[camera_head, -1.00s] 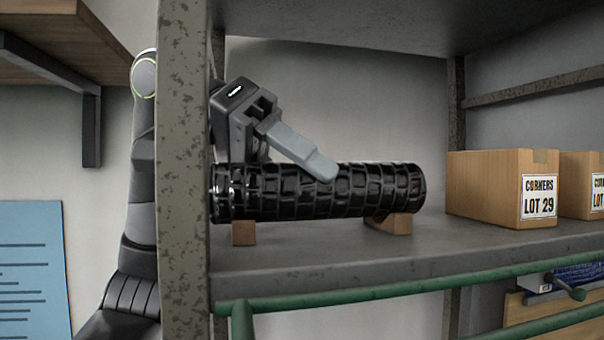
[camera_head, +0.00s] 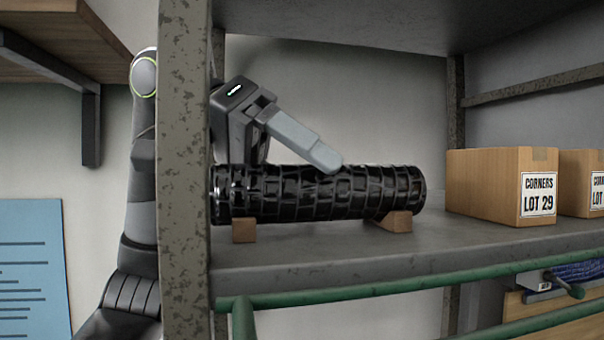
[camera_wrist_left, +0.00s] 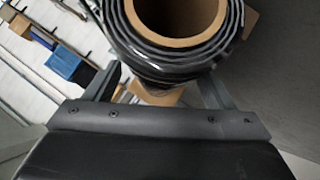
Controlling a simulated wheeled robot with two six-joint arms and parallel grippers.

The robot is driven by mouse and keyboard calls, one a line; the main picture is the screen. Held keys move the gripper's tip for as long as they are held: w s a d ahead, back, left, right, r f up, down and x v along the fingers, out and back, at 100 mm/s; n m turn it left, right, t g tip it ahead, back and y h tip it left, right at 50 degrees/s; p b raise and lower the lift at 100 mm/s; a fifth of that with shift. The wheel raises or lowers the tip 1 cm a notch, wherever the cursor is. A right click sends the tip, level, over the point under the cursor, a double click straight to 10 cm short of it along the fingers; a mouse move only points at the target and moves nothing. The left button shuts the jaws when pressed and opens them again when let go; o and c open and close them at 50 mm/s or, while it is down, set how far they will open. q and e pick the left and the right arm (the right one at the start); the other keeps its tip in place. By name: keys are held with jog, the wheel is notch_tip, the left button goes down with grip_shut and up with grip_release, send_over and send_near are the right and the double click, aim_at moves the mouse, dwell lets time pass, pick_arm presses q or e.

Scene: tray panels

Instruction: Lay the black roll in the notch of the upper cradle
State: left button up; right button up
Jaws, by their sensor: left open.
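The black roll (camera_head: 320,192) lies level on the shelf, resting on the wooden cradle, whose two end blocks show below it at the left (camera_head: 244,230) and at the right (camera_head: 393,222). My left gripper (camera_head: 325,158) is open at the upper side of the roll, with one finger slanting across its top. In the left wrist view the end of the roll (camera_wrist_left: 233,20) shows its brown core, and the fingers stand on either side of it. The notch itself is hidden under the roll. My right gripper is not in view.
A brown carton (camera_head: 500,185) labelled LOT 29 stands right of the roll, with another carton (camera_head: 582,180) beside it. A grey upright post (camera_head: 183,120) stands at the left, in front of my arm. A green rail (camera_head: 420,284) runs along the shelf front.

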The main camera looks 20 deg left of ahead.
pick_arm(q)
jog(key=shift+a, duration=0.1)
jog(key=shift+a+r, duration=0.2)
jog(key=shift+a, duration=0.1)
jog(key=b+v, duration=0.1)
jog(key=v, duration=0.4)
jog(key=shift+s+a+r, duration=0.1)
jog(key=shift+a+r, duration=0.15)
jog(key=shift+r, duration=0.1)
jog(key=shift+a+r, duration=0.2)
jog(key=shift+a, duration=0.25)
jog(key=shift+f, duration=0.1)
